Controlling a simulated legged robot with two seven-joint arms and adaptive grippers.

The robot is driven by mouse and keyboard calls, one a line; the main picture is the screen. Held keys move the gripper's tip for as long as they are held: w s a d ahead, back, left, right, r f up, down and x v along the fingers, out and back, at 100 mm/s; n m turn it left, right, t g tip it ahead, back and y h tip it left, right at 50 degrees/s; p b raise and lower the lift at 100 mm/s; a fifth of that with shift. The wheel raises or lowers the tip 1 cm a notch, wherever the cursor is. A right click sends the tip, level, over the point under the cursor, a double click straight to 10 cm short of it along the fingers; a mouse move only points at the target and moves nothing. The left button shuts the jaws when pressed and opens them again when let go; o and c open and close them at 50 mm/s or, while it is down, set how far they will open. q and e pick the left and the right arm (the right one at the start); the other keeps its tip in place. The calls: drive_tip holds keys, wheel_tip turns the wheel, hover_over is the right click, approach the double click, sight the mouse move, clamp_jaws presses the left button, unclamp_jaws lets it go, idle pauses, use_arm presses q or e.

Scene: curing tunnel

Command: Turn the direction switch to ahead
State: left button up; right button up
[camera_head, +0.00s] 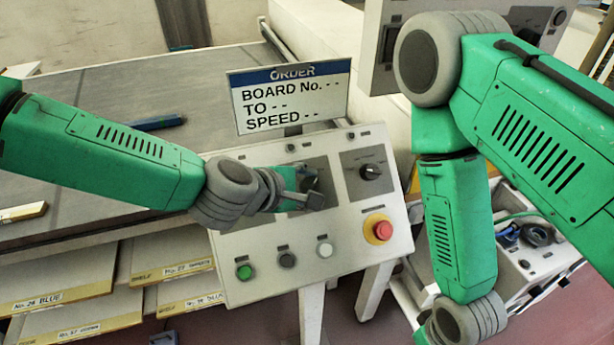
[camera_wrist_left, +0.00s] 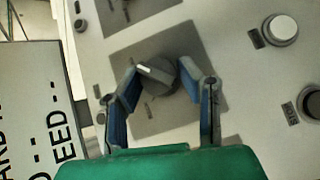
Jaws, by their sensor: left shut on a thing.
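The control panel (camera_head: 345,240) is a sloped light grey box with switches and buttons. My left gripper (camera_head: 310,190) reaches over its upper middle and mostly hides the switch there. In the left wrist view a round dark grey knob (camera_wrist_left: 156,76) with a pale pointer mark sits on a darker grey plate (camera_wrist_left: 145,122). The two blue-padded fingers of my left gripper (camera_wrist_left: 163,82) are closed around this knob. Its lettering is too small to read. My right arm hangs at the right, with its gripper out of view.
Another black rotary knob (camera_head: 370,172) is to the right. An order sign (camera_head: 290,97) reading "BOARD No. - -, TO - -, SPEED - -" stands behind the panel.

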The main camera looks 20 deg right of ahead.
use_arm(q)
drive_tip(key=shift+f, duration=0.15)
idle(0.3)
drive_tip(key=o, duration=1.1)
drive_tip(key=shift+o, duration=0.2)
drive_tip(key=shift+s+a+r, duration=0.2)
drive_tip(key=shift+a+r, duration=0.15)
drive_tip(key=shift+r, duration=0.1)
drive_tip(key=v, duration=1)
drive_tip(key=shift+a+r, duration=0.15)
drive_tip(key=shift+a, duration=0.25)
drive_tip(key=shift+d, duration=0.15)
